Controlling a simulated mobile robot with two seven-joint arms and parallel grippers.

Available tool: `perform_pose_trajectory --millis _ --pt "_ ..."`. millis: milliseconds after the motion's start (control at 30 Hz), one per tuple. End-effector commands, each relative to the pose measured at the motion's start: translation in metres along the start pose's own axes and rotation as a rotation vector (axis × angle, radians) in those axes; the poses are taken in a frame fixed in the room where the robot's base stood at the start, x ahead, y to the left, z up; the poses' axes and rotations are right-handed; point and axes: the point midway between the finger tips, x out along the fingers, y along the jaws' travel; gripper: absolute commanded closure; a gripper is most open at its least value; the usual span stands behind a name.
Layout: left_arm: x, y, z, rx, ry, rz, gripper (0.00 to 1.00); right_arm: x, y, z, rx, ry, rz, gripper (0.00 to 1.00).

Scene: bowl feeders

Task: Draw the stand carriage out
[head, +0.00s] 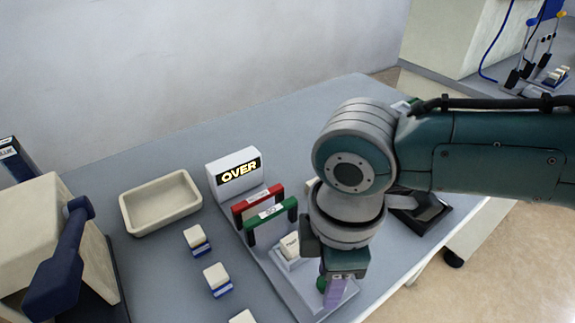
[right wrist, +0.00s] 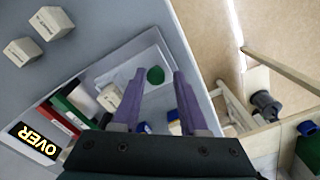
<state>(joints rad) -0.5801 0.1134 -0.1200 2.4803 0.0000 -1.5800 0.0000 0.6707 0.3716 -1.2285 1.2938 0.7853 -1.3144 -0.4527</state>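The stand is a light grey base (head: 284,284) with a red frame (head: 250,205), a green frame (head: 268,222) and a white labelled block (head: 290,246) on it. A round green knob (head: 321,284) shows at its near end, probably the carriage's; the carriage's exact outline is partly hidden by my right arm. My right gripper (head: 336,288) points down over this end. In the right wrist view its two purple fingers are apart, with the knob (right wrist: 155,75) between the fingertips. I cannot tell whether they touch it. My left gripper is not in view.
A display (head: 236,173) reading OVER stands behind the frames. An empty cream tray (head: 160,203) and several white blocks with blue bases (head: 216,279) are left of the stand. A beige box with a blue handle (head: 62,262) is at far left. A black tray (head: 425,215) is at right.

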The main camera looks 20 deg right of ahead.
Motion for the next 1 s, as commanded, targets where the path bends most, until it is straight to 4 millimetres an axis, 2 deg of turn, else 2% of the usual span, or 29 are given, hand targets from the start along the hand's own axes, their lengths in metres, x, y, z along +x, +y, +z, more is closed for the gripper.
perform_pose_trajectory --millis 33,133,367,467,800,1000 --pt "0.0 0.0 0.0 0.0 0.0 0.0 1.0 0.0 0.0 0.0 0.0 0.0 0.0 0.51" --pt "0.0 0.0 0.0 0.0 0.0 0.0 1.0 0.0 0.0 0.0 0.0 0.0 0.001 0.41" --pt "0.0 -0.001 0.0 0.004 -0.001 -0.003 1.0 0.0 0.001 0.0 0.001 0.001 0.003 0.41" --pt "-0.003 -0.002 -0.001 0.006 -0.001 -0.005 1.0 -0.007 0.001 0.0 0.0 0.002 0.004 0.41" --pt "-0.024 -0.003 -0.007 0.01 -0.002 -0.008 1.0 -0.073 0.001 0.0 0.0 0.003 0.005 0.41" --pt "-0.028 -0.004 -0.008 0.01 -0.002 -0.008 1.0 -0.096 0.001 0.0 0.001 0.001 0.003 0.41"
